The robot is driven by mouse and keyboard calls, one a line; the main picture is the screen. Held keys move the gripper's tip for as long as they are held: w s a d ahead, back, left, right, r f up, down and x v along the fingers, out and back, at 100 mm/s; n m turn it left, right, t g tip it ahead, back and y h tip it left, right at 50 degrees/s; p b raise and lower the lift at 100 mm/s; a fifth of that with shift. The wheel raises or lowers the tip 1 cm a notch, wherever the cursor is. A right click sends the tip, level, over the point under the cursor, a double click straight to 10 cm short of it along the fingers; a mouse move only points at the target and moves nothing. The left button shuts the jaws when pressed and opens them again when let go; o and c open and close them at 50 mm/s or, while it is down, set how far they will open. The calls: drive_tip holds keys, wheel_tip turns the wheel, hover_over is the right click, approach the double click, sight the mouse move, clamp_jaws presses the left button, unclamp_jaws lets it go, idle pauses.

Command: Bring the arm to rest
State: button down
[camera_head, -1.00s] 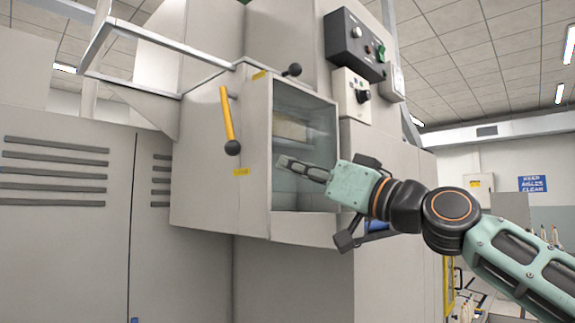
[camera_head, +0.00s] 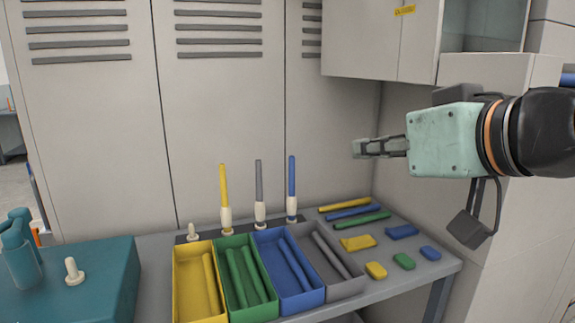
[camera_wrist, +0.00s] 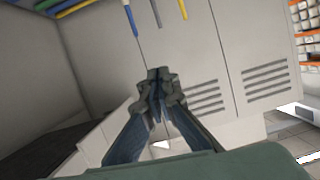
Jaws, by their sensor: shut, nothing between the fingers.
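My gripper (camera_head: 357,148) is shut and empty. In the head view it points left in mid-air, above the right part of the grey table (camera_head: 440,268) and in front of the grey cabinet wall. Its mint-green body shows at the right, with my dark wrist joint behind it. In the wrist view the two fingers of my gripper (camera_wrist: 158,74) meet at the middle, with nothing between them. Nothing touches my gripper in either view.
Below stand yellow (camera_head: 177,285), green (camera_head: 240,316), blue (camera_head: 290,306) and grey (camera_head: 345,290) trays holding rods. Pegs behind carry upright yellow (camera_head: 223,185), grey (camera_head: 259,180) and blue (camera_head: 292,175) rods. Loose rods and blocks lie right. A teal box (camera_head: 110,285) stands left. An open-fronted cabinet (camera_head: 430,68) hangs above.

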drive_tip(key=s+d+f+m+g+h, duration=0.1)
drive_tip(key=s+f+m+g+h, duration=0.2)
drive_tip(key=f, duration=1.1)
drive_tip(key=s+d+f+m+g+h, duration=0.15)
drive_tip(key=s+f+g, duration=0.35)
drive_tip(key=f, duration=0.8)
wheel_tip(320, 180, up, 25)
drive_tip(key=s+h+p, duration=0.1)
drive_tip(key=p, duration=2.4)
drive_tip(key=shift+a+n+p, duration=0.15)
drive_tip(key=shift+n+p, duration=0.2)
drive_tip(key=shift+s+f, duration=0.1)
